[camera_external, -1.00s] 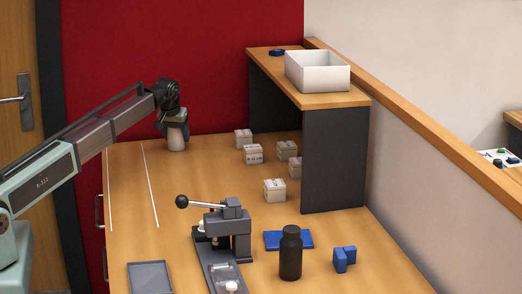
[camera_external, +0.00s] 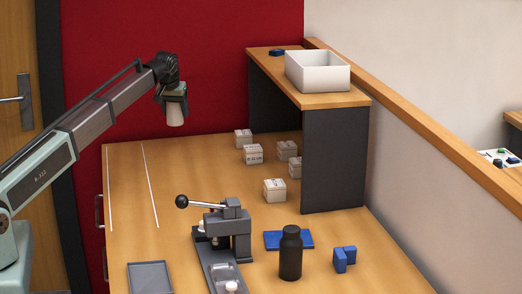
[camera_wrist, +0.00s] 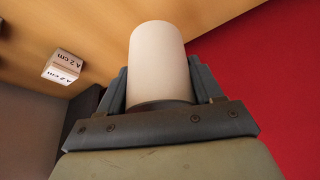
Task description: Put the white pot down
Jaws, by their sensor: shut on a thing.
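The white pot (camera_external: 176,115) is a plain off-white cylinder. My gripper (camera_external: 175,104) is shut on it and holds it upright in the air, above the far end of the wooden table (camera_external: 130,200) and in front of the red wall. In the wrist view the white pot (camera_wrist: 158,60) sits between the two dark fingers of my gripper (camera_wrist: 165,88). The fingers hide part of its sides and its gripped end.
Several small white labelled boxes (camera_external: 254,154) stand right of my gripper, near the dark shelf support (camera_external: 335,160). A lever press (camera_external: 228,235), black bottle (camera_external: 290,252), blue pieces (camera_external: 343,259) and grey tray (camera_external: 150,277) stand nearer. The table's far left is clear.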

